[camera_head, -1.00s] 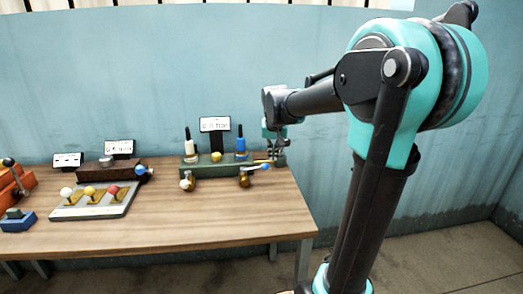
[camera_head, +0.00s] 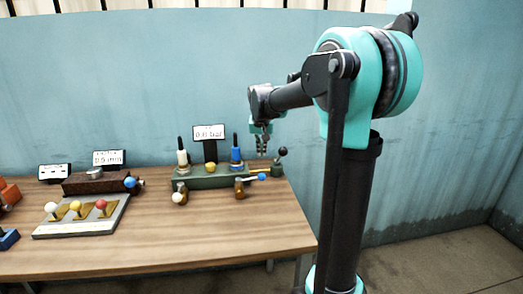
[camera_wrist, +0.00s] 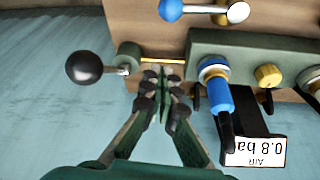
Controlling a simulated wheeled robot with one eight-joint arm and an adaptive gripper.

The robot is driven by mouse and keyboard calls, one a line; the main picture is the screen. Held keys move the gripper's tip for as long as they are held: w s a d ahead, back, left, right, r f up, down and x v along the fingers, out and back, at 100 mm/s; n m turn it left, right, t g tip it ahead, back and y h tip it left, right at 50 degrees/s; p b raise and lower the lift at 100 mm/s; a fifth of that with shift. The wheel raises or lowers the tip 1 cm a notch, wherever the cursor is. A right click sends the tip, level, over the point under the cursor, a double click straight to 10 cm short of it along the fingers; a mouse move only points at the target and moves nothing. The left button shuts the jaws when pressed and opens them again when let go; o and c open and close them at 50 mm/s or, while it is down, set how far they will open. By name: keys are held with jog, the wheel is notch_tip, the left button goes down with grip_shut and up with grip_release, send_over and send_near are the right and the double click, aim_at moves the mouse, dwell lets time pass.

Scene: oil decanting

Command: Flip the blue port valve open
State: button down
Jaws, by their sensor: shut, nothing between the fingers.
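The blue port valve has a metal lever ending in a blue ball (camera_head: 262,177) on a brass body (camera_head: 239,191), at the front right of the green block (camera_head: 210,182). The lever points right, nearly level, in the head view. In the wrist view the blue ball (camera_wrist: 171,9) is at the top edge, with the lever running right. My gripper (camera_head: 262,150) is above the block's right end, behind the blue ball and apart from it. In the wrist view my gripper (camera_wrist: 164,78) is shut and empty, with its fingertips over a thin brass rod.
A black-ball lever (camera_head: 283,151) stands close right of my gripper. A blue bottle-shaped fitting (camera_head: 236,155) and a gauge sign (camera_head: 208,132) stand left of it. A white-ball valve (camera_head: 177,197) is at the block's left. Bare tabletop (camera_head: 250,220) lies in front.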

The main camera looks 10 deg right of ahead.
notch_tip(320, 180, down, 7)
jog(key=s, duration=0.1)
jog(key=shift+s+a, duration=0.15)
jog(key=shift+s, duration=0.25)
